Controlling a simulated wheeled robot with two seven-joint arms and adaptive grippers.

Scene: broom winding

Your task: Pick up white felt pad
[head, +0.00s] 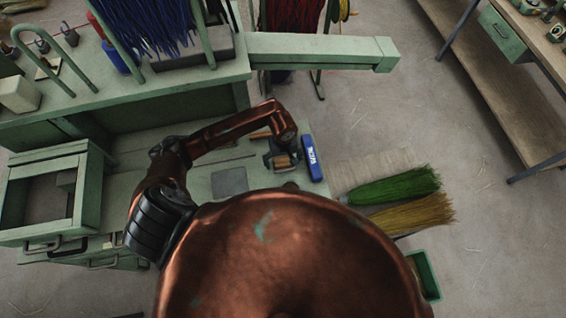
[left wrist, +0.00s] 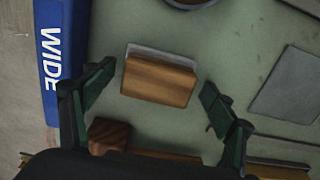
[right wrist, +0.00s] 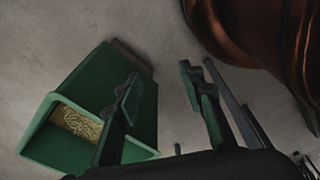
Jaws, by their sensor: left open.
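A wooden block (left wrist: 160,80) with a pale grey-white layer, which looks like the white felt pad (left wrist: 160,55), along its far edge lies on the green bench top. The pad's underside is hidden. My left gripper (left wrist: 157,82) is open, with one finger on each side of the block and a gap at both sides. In the head view my left gripper (head: 283,152) is over the bench beside the blue box. My right gripper (right wrist: 160,82) shows in the right wrist view, with its fingers apart and nothing between them.
A blue box marked WIDE (left wrist: 58,60) stands close beside the left finger. A flat grey square (left wrist: 290,85) lies to the right. Green and yellow bristle bundles (head: 395,187) lie beyond the bench end. A green bin (right wrist: 105,100) is below my right gripper.

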